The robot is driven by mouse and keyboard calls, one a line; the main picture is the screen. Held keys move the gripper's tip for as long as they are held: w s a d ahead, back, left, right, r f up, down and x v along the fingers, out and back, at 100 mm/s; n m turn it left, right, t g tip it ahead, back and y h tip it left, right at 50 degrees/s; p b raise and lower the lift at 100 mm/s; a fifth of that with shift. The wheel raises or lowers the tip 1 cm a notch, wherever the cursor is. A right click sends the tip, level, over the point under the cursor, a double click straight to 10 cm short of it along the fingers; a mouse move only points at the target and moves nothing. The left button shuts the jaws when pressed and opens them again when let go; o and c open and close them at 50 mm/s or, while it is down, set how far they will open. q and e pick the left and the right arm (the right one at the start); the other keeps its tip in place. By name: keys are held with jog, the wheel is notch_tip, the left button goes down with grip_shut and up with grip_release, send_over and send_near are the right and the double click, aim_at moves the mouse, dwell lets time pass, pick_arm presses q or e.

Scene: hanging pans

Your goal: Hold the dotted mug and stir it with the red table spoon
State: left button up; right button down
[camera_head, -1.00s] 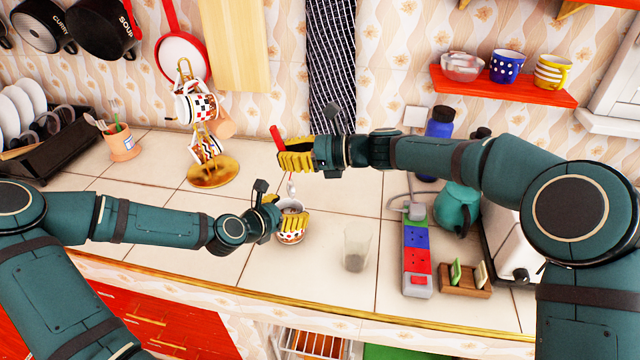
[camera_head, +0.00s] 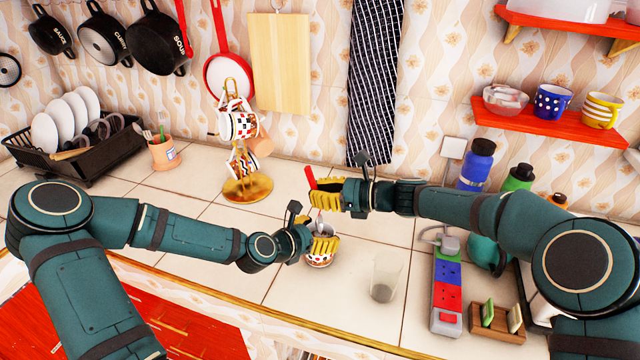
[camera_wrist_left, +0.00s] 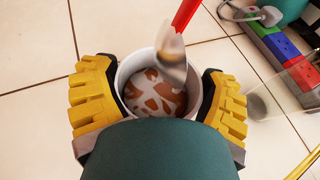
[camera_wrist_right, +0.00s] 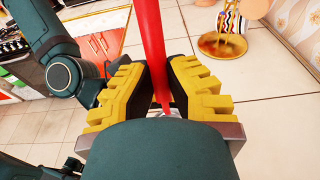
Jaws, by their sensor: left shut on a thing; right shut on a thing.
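The white mug with coloured spots (camera_head: 320,259) is upright just above or on the counter; I cannot tell which. Brown spots show inside it in the left wrist view (camera_wrist_left: 152,92). My left gripper (camera_head: 318,243) is shut around the mug, with a yellow finger on each side. My right gripper (camera_head: 325,198) is above the mug, shut on the handle of the red spoon (camera_head: 311,179). The red handle rises between its fingers in the right wrist view (camera_wrist_right: 150,40). The metal spoon bowl (camera_wrist_left: 172,62) points down at the mug's opening, overlapping the far rim. Its exact depth is unclear.
A clear glass (camera_head: 385,277) stands close to the right of the mug. A power strip (camera_head: 447,290) and a wooden holder (camera_head: 497,322) are farther right. A mug tree (camera_head: 247,189) stands behind left. A blue dotted mug (camera_head: 552,102) sits on the red shelf.

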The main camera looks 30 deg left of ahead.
aim_at(322, 221)
jog(key=shift+f, duration=4.25)
